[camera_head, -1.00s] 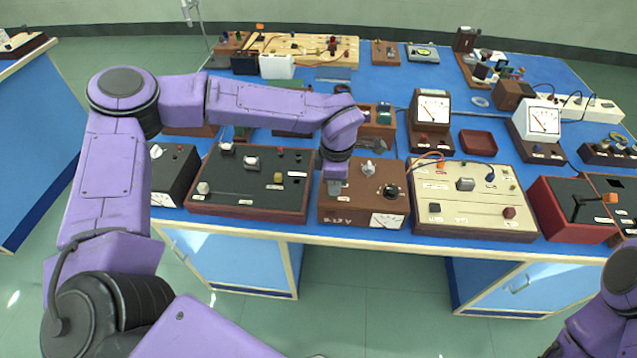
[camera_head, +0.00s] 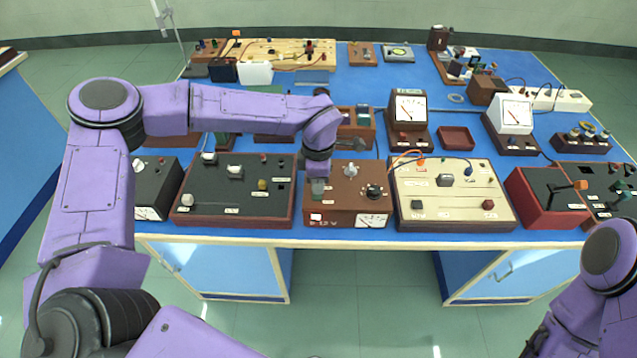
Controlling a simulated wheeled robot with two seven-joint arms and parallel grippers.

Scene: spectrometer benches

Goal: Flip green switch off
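A brown power supply box (camera_head: 345,203) stands at the table's front edge, with a dial meter on its front, a black knob and a silver knob on top, and a white patch low on its front left. My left gripper (camera_head: 318,192) points down over the left part of this box, close to its top. Its fingers are small and seen from above, so I cannot tell whether they are open or touching the box. I cannot make out a green switch; the gripper hides part of the box's left side. My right gripper is out of view; only my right arm shows at the lower right.
A dark panel box (camera_head: 228,203) stands left of the brown box and a cream panel box (camera_head: 450,200) right of it, both close by. A red-sided box (camera_head: 545,200) is further right. Meters and boards fill the blue table (camera_head: 365,88) behind.

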